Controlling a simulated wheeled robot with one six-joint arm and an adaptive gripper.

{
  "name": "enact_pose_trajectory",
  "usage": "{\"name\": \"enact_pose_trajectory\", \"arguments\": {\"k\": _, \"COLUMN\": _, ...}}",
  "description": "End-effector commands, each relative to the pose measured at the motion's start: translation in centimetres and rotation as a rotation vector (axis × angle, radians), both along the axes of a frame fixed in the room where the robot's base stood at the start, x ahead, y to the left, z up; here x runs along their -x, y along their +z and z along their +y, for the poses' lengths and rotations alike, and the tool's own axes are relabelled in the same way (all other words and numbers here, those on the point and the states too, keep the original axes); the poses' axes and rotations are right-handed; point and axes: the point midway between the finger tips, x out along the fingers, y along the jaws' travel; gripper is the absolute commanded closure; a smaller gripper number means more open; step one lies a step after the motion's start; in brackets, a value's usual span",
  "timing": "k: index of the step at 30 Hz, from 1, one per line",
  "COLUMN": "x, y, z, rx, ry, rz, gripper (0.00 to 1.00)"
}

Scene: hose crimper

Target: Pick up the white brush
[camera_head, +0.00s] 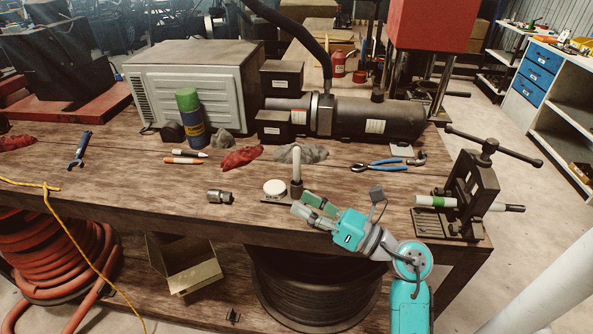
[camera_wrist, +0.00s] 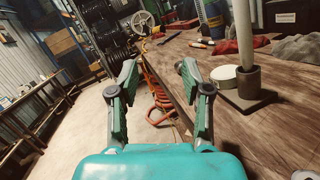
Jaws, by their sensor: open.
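The white brush (camera_head: 296,162) stands upright in a dark holder (camera_head: 297,189) near the front edge of the workbench. It shows as a white rod with a rounded top; no bristles can be made out. In the wrist view the white brush (camera_wrist: 243,35) rises from the holder (camera_wrist: 240,98) at the right, its top cut off by the frame. My gripper (camera_head: 309,208) is open and empty, just in front of the holder at the bench edge. In the wrist view my gripper (camera_wrist: 159,72) has its green-padded fingers apart, with the brush outside them to the right.
A white round disc (camera_head: 274,187) lies beside the holder, with a metal fitting (camera_head: 219,196) to its left. A red rag (camera_head: 241,157) and a grey rag (camera_head: 302,153) lie behind. A clamp (camera_head: 472,190) holding a rod stands at right. Bare wood lies left of the fitting.

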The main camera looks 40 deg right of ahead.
Motion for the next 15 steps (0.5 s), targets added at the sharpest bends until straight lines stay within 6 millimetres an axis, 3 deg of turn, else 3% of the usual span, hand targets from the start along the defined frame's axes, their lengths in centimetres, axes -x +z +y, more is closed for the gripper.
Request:
{"name": "enact_pose_trajectory", "arguments": {"k": 1, "x": -0.4, "y": 0.4, "z": -2.2, "rx": 0.090, "ry": -0.044, "rz": 0.015, "gripper": 0.51}}
{"name": "enact_pose_trajectory", "arguments": {"k": 3, "x": -0.8, "y": 0.5, "z": -4.6, "rx": 0.190, "ry": -0.093, "rz": 0.045, "gripper": 0.51}}
{"name": "enact_pose_trajectory", "arguments": {"k": 7, "x": -0.9, "y": 0.7, "z": -7.9, "rx": 0.318, "ry": -0.161, "rz": 0.093, "gripper": 0.51}}
{"name": "enact_pose_trajectory", "arguments": {"k": 11, "x": -1.1, "y": 0.7, "z": -9.5, "rx": 0.377, "ry": -0.192, "rz": 0.120, "gripper": 0.51}}
{"name": "enact_pose_trajectory", "arguments": {"k": 15, "x": -2.4, "y": 0.7, "z": -9.6, "rx": 0.389, "ry": -0.196, "rz": 0.126, "gripper": 0.51}}
